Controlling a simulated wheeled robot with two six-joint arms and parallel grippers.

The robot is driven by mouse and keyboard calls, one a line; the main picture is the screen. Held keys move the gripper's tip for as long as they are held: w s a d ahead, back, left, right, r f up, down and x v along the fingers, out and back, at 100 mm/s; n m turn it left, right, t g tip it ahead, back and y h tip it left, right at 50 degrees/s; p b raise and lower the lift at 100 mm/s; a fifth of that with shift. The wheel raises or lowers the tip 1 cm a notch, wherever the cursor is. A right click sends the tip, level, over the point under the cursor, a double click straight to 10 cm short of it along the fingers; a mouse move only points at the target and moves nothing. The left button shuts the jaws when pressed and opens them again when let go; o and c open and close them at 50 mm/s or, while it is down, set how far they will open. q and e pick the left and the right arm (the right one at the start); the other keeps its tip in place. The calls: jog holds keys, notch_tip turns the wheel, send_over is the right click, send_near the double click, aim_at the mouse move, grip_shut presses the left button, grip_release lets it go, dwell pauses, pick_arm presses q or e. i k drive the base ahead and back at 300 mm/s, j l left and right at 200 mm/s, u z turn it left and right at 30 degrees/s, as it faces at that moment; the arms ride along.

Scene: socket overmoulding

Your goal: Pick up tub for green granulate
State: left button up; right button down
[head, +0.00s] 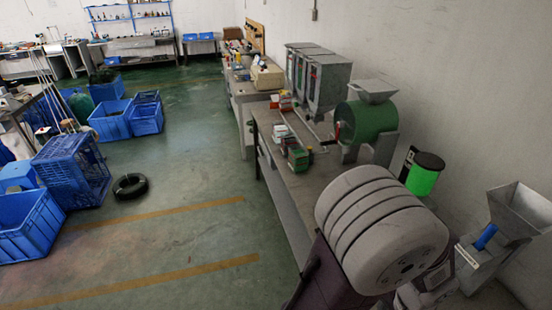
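I cannot tell for certain which container is the tub for green granulate. A bright green cylinder with a black top (423,176) stands near the wall at the right, behind the grey ribbed drum. Small green and red boxes (297,156) stand on the workbench (314,183) in front of the green machine. Neither of my grippers shows in the head view.
A large grey ribbed drum (380,228) blocks the near right. Blue crates (28,222) and a black tyre (130,186) lie left. The middle floor is clear.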

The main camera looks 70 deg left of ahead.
aim_at(298, 159)
jog(key=l+u, duration=0.1)
jog(key=u, duration=0.35)
jog(key=l+u, duration=0.1)
jog(key=u, duration=0.4)
jog(key=l+u, duration=0.1)
jog(key=u, duration=0.35)
jog(key=k+u, duration=0.1)
jog(key=u, duration=0.35)
jog(key=k+l+u, duration=0.1)
jog(key=u, duration=0.4)
jog(key=j+z, duration=0.1)
jog(key=z, duration=0.4)
jog(key=j+z, duration=0.15)
jog(key=z, duration=0.3)
jog(key=k+z, duration=0.1)
jog(key=z, duration=0.4)
jog(key=j+z, duration=0.15)
jog(key=z, duration=0.35)
jog(key=u, duration=1.8)
jog(key=i+j, duration=0.2)
